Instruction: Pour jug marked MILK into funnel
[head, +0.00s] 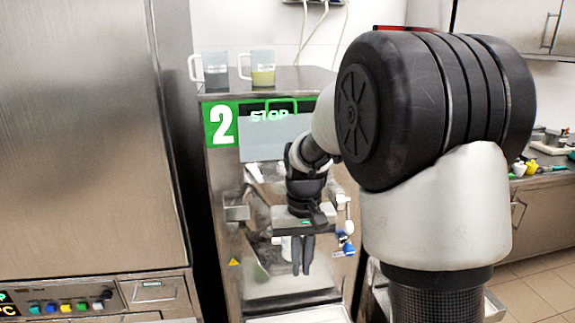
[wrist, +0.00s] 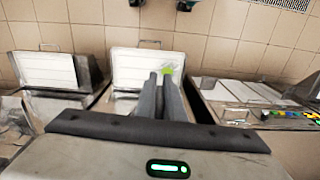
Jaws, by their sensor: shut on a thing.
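Two clear jugs with white handles stand on top of the steel machine numbered 2. The left jug (head: 215,70) has a dark grey look and the right jug (head: 262,70) holds something yellow-green. I cannot read a MILK mark on either. My gripper (head: 303,268) points down in front of the machine, well below the jugs. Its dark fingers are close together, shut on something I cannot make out. The fingers also show in the wrist view (wrist: 163,90), with a bright green patch at their tips. I cannot make out a funnel for certain.
The machine front (head: 290,285) stands close behind my gripper, with blue and white fittings (head: 345,240) at its right. A large steel cabinet (head: 80,130) fills the left. A counter with small items (head: 530,165) stands at the right. Tiled floor shows at the lower right.

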